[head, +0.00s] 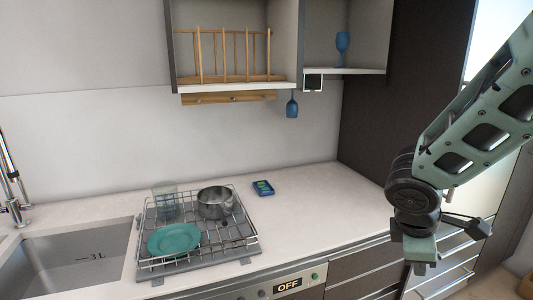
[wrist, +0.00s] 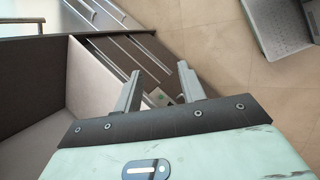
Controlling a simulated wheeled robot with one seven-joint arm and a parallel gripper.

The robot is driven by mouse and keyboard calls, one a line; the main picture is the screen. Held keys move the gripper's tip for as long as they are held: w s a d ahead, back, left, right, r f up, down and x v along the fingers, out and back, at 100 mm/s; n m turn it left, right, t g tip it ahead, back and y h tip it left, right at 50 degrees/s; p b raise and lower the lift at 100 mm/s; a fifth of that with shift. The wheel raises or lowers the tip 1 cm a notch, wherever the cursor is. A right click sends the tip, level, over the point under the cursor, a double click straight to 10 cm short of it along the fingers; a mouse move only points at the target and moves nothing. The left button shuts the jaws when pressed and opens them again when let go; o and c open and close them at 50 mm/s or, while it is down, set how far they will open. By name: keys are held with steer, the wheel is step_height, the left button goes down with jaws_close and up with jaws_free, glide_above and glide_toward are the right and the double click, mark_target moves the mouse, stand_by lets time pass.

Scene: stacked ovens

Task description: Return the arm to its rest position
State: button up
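My arm (head: 480,125) reaches in from the upper right in the head view and bends down at a dark joint. My gripper (head: 419,272) hangs pointing down in front of the drawer fronts, just off the counter's front edge at the right. In the wrist view, my gripper (wrist: 160,73) has its two fingers spread apart with nothing between them.
The counter (head: 310,210) holds a wire dish rack (head: 243,236) with a teal plate (head: 174,240) and a metal pot (head: 215,202). A sink (head: 75,265) is at left. Drawers (head: 455,262) lie behind my gripper. The floor (wrist: 215,40) is open in the wrist view.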

steer(key=s+a+m+g+y, duration=0.2)
steer(key=s+a+m+y, duration=0.3)
steer(key=s+a, duration=1)
steer(key=s, duration=0.4)
steer(key=shift+r+g+b, duration=0.25)
steer(key=shift+g+b, duration=0.15)
